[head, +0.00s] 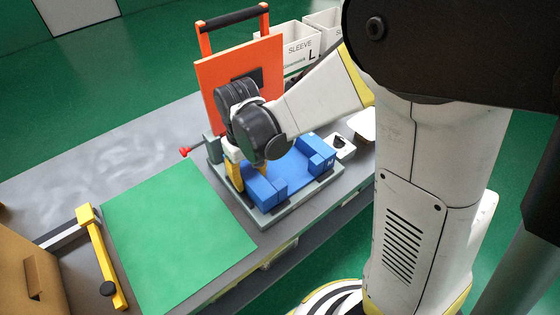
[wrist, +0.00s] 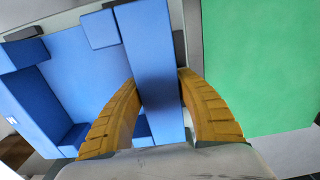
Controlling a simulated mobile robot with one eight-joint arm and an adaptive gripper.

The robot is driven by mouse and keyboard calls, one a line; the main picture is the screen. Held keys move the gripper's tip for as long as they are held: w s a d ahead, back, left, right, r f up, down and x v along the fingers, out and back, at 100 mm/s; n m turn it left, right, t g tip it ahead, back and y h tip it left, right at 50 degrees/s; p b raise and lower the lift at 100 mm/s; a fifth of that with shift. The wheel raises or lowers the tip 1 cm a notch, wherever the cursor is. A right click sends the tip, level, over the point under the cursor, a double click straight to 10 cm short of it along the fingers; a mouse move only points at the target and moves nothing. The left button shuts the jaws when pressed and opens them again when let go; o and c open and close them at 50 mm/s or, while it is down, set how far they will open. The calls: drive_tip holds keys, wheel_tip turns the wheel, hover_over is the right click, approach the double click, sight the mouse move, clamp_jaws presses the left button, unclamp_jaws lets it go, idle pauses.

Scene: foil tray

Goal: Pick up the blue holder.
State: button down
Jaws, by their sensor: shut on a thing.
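The blue holder (head: 291,172) is a shallow tray with raised blocks and walls at its edges. It sits on a grey base (head: 282,216), lying flat as far as I can see. My gripper (head: 249,174) reaches down to its left side. In the wrist view, the yellow fingers of my gripper (wrist: 159,82) are on either side of a long wall of the blue holder (wrist: 80,62) and shut on it. The head view partly hides the grip behind my wrist.
An orange panel (head: 212,76) with a black-and-orange handle stands behind the holder. A red knob (head: 184,152) sticks out to the left. A green mat (head: 178,232) lies left, beside a yellow-ended bar (head: 106,265) and a cardboard box (head: 28,272). White SLEEVE bins (head: 297,42) stand behind.

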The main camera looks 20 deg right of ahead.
sight(249, 172)
drive_tip(key=shift+r+p, duration=0.3)
drive_tip(key=shift+r, duration=0.15)
wheel_tip(249, 172, up, 4)
drive_tip(key=shift+d+f+p, duration=0.1)
drive_tip(key=shift+d+p, duration=0.05)
drive_tip(key=shift+p, duration=0.9)
drive_tip(key=s+d+r+p, duration=0.2)
drive_tip(key=d+r, duration=0.4)
drive_tip(key=d, duration=0.5)
drive_tip(key=shift+s+p, duration=0.25)
drive_tip(key=shift+p, duration=0.45)
